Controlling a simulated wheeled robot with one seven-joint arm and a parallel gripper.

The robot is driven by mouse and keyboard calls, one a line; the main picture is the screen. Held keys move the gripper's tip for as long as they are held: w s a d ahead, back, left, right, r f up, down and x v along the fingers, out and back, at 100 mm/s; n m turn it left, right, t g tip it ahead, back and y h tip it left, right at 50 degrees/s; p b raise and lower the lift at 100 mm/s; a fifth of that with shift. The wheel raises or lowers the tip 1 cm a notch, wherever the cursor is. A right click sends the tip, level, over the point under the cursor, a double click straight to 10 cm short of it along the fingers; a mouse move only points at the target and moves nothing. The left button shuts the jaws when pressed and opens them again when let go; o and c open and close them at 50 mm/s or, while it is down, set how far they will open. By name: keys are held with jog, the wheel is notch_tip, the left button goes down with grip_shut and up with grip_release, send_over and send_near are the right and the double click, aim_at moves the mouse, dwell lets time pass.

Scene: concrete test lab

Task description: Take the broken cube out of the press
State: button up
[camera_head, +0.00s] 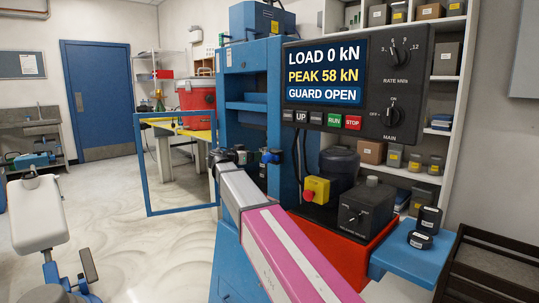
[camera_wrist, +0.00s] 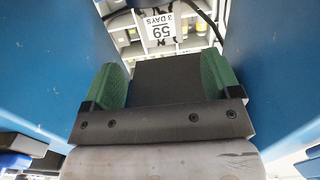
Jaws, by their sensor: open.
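The blue press (camera_head: 250,110) stands in the middle of the head view, and its panel (camera_head: 325,75) reads load 0 kN, peak 58 kN, guard open. The blue-framed guard (camera_head: 148,165) is swung out to the left. My pink and white arm reaches toward the press, and my gripper is not clear there. In the wrist view my gripper (camera_wrist: 165,65) is open, its green pads apart, between two blue press uprights (camera_wrist: 40,60). A white label (camera_wrist: 159,28), upside down, seems to read 59, 3 DAYS; I cannot tell what carries it. I cannot make out the broken cube for certain.
A red base (camera_head: 385,240) holds a control box, and a blue side shelf (camera_head: 405,262) bears black round weights. A dark slatted rack (camera_head: 490,265) is at lower right. A yellow-topped table (camera_head: 195,133) with a red box stands behind the guard.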

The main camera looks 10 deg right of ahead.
aim_at(263, 151)
jog(key=x, duration=0.9)
jog(key=shift+w+d+r, duration=0.1)
jog(key=shift+w+d, duration=0.1)
jog(key=shift+w, duration=0.05)
jog(key=c, duration=1.2)
